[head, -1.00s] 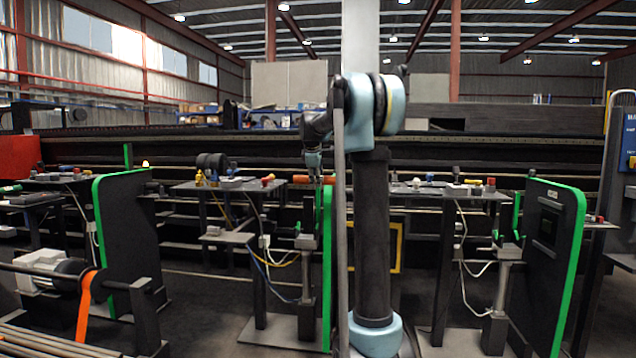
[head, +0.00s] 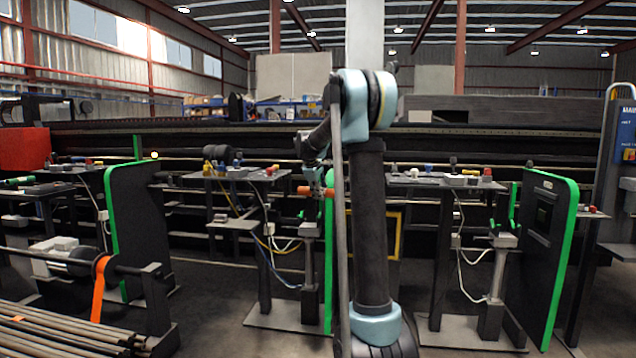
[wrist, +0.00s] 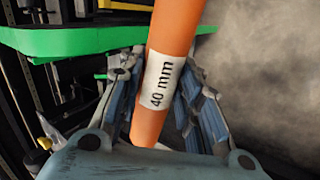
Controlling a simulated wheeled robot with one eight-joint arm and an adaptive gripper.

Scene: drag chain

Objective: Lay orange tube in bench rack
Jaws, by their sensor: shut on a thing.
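My gripper (wrist: 155,105) is shut on the orange tube (wrist: 172,35) in the wrist view. The tube runs lengthwise between the fingers and carries a white label (wrist: 163,84) reading "40 mm". Its upper end leaves the top of the picture. In the head view the orange tube (head: 305,190) shows small at my gripper (head: 313,180), in front of the middle workbench and left of my arm. I cannot pick out the bench rack for certain.
A green-edged panel (head: 328,270) stands close beside my gripper. The middle bench (head: 228,176) holds several small parts and hanging cables. Another bench (head: 440,182) is to the right. A roller stand with an orange strap (head: 99,290) is at the lower left.

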